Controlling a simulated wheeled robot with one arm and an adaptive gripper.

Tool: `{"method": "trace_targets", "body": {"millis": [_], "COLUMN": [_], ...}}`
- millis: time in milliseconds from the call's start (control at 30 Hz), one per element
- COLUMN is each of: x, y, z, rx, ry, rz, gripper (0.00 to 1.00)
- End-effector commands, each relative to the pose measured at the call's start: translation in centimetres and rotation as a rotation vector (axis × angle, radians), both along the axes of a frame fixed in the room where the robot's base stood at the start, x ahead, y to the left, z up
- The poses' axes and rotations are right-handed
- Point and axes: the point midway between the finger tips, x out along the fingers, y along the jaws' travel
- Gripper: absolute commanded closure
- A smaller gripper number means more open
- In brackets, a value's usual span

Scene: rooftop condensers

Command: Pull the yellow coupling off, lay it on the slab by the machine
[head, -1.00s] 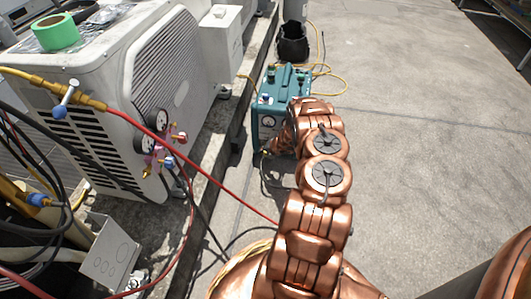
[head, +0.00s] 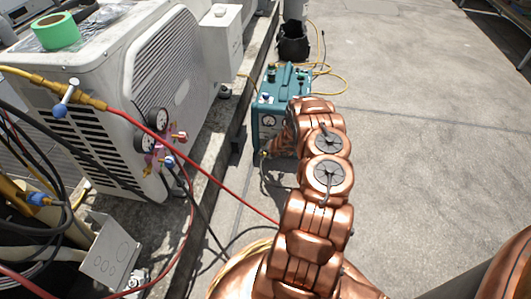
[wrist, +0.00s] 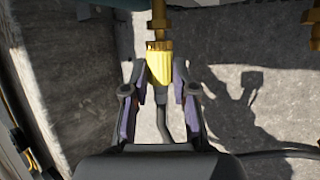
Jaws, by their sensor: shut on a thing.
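The yellow coupling (wrist: 159,66) shows in the wrist view, below a brass fitting (wrist: 158,20), with a black hose (wrist: 163,122) running from its lower end. It still meets the brass fitting. My gripper (wrist: 159,72) has its fingers on either side of the coupling and is shut on it. In the head view my copper-coloured arm hides the gripper and coupling. They are in front of the teal machine (head: 268,112). Grey concrete slab (wrist: 225,100) lies below and right of the gripper in the wrist view.
The white condenser (head: 150,75) with gauges and a red hose (head: 220,178) stands left on a concrete kerb (head: 215,150). The concrete to the right (head: 430,130) is clear.

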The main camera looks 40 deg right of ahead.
Motion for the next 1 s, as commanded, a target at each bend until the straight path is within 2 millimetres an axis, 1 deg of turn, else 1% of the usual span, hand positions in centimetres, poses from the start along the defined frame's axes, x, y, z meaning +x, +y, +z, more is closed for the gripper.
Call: {"method": "trace_targets", "body": {"millis": [567, 1000], "x": [-1.1, -1.7], "y": [1.3, 2.7], "z": [0.1, -0.1], "rx": [-0.004, 0.002], "ry": [0.001, -0.002], "rz": [-0.002, 0.001], "gripper": [1.00, 1.00]}}
